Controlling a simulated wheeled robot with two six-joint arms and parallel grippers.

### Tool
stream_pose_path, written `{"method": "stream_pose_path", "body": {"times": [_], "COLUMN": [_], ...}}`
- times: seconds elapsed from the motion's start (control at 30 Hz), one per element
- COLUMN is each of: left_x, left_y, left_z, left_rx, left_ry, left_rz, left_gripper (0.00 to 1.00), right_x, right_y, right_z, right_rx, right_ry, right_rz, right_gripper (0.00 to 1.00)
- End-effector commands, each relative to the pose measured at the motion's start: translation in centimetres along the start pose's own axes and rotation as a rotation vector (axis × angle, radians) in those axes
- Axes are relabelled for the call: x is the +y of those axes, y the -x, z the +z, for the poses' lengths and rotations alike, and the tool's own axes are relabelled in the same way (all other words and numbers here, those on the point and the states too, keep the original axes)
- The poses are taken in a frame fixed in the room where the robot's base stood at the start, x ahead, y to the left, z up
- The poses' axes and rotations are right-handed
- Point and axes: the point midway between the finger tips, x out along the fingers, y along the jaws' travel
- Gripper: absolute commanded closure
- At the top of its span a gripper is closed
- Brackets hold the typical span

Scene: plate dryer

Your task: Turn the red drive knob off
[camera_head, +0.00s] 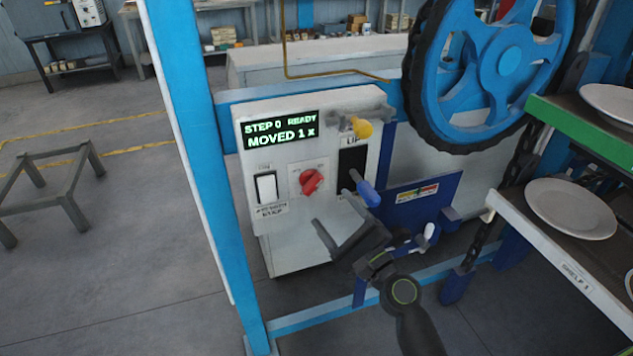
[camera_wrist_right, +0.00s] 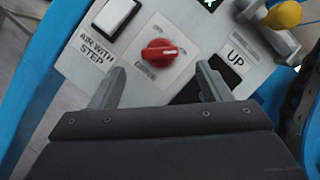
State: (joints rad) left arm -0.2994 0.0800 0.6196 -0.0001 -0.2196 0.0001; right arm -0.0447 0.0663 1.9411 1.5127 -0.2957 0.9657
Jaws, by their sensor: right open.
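The red drive knob (camera_head: 311,181) sits on a pale square plate on the front of the white control box (camera_head: 290,245). In the right wrist view the red knob (camera_wrist_right: 160,53) shows just beyond my fingertips, near the middle between them, with its grip bar lying roughly across the picture. My right gripper (camera_head: 335,212) is open and empty, in front of the box and below right of the knob. In the wrist view its fingers (camera_wrist_right: 160,78) stand apart on both sides, not touching the knob. My left gripper is not in view.
A white rocker switch (camera_head: 266,187) is left of the knob. A blue-tipped lever (camera_head: 368,193) and a yellow knob (camera_head: 362,128) are to its right. The display (camera_head: 280,130) reads "STEP 0 READY, MOVED 1 x". A blue wheel (camera_head: 490,65) and shelves with plates (camera_head: 571,209) stand right.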

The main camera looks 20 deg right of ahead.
Motion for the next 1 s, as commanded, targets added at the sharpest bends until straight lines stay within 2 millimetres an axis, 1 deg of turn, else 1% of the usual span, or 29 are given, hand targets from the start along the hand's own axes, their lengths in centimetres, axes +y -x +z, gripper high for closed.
{"method": "stream_pose_path", "body": {"times": [0.03, 0.1, 0.2, 0.33, 0.5, 0.8, 1.0], "left_x": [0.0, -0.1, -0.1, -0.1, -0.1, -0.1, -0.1], "left_y": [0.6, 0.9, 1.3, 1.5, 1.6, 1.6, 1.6], "left_z": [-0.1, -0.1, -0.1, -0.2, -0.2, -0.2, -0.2], "left_rx": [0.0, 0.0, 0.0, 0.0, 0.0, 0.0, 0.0], "left_ry": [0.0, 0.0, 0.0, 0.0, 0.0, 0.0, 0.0], "left_rz": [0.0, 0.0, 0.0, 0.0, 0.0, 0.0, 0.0], "left_gripper": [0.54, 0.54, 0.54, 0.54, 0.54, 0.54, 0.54], "right_x": [-0.2, -0.2, -0.1, -0.1, 0.0, 0.0, 0.0], "right_y": [-1.3, -2.6, -4.3, -6.0, -7.0, -7.2, -7.2], "right_z": [0.3, 0.2, 0.2, 0.1, 0.0, 0.0, 0.0], "right_rx": [-0.002, -0.002, -0.001, 0.0, 0.001, 0.001, 0.001], "right_ry": [0.0, -0.001, -0.001, -0.001, 0.001, 0.001, 0.001], "right_rz": [-0.001, 0.0, 0.0, 0.0, 0.0, 0.0, 0.0], "right_gripper": [0.29, 0.29, 0.29, 0.29, 0.29, 0.29, 0.55]}}
